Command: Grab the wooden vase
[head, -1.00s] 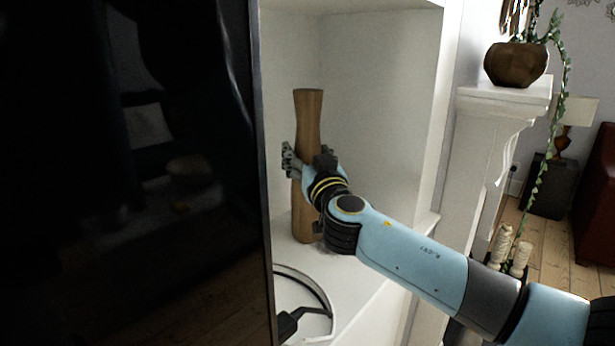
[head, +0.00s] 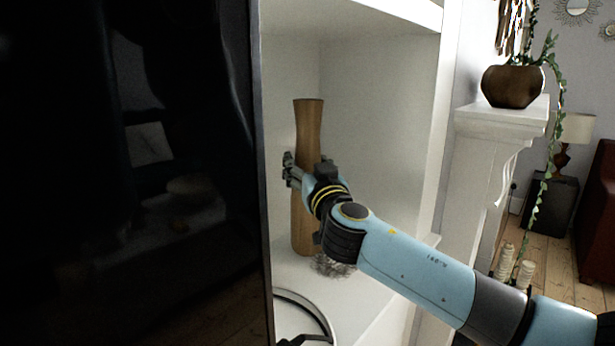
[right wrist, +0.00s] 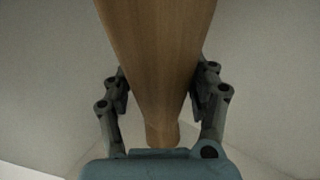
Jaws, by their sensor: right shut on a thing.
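The wooden vase (head: 308,130) is tall, brown and narrow-waisted. It stands upright, or nearly so, inside a white shelf niche; I cannot tell whether its base touches the shelf. My right gripper (head: 305,172) is around the middle of the vase and shut on it, hiding part of its waist. In the right wrist view the vase (right wrist: 157,60) runs between the two dark fingers (right wrist: 160,92), one on each side. My left gripper is not in view.
A large dark glossy screen (head: 130,170) fills the left, close to the vase. A curved ring-like object (head: 305,305) lies on the white shelf (head: 365,295). A potted plant (head: 512,86) stands on the mantel at right.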

